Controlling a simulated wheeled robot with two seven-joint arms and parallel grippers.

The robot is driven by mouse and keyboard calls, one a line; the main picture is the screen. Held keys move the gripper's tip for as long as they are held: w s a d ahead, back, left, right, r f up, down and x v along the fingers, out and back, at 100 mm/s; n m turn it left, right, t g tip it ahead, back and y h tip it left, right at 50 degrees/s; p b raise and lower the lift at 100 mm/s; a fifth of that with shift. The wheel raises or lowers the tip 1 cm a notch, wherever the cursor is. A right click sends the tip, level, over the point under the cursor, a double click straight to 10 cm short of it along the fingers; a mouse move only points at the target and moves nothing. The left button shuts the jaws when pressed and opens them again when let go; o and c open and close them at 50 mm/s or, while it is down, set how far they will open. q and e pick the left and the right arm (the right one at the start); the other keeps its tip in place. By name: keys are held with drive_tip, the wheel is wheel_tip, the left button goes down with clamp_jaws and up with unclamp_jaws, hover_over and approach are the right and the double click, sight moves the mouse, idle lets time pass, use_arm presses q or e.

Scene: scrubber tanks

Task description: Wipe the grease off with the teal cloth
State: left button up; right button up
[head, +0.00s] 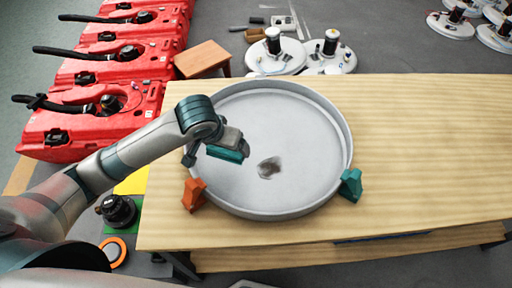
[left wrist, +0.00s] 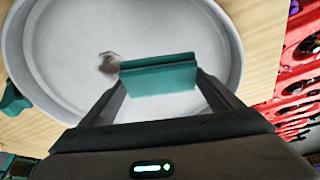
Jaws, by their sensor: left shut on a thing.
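The teal cloth (left wrist: 158,76) is a folded block held between the fingers of my left gripper (left wrist: 160,84). In the head view the left gripper (head: 232,146) is over the left part of a round grey tray (head: 345,128), with the cloth (head: 225,154) below it. The dark grease smear (head: 270,167) is on the tray floor, to the right of the cloth. I cannot tell whether the cloth touches the tray. My right gripper is not in view.
The tray lies on a wooden table (head: 430,140). An orange clamp (head: 194,194) and a teal clamp (head: 350,185) sit at its rim. Red scrubber tanks (head: 90,120) with black hoses stand at the left. The table's right side is clear.

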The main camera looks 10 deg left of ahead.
use_arm(q)
drive_tip(key=d+m+g+h+p, duration=0.3)
drive_tip(key=d+m+p, duration=0.5)
drive_tip(key=m+p, duration=0.5)
drive_tip(key=shift+w+d+f+h, duration=0.3)
drive_tip(key=shift+w+f+h, duration=0.05)
drive_tip(key=shift+f+h, duration=0.1)
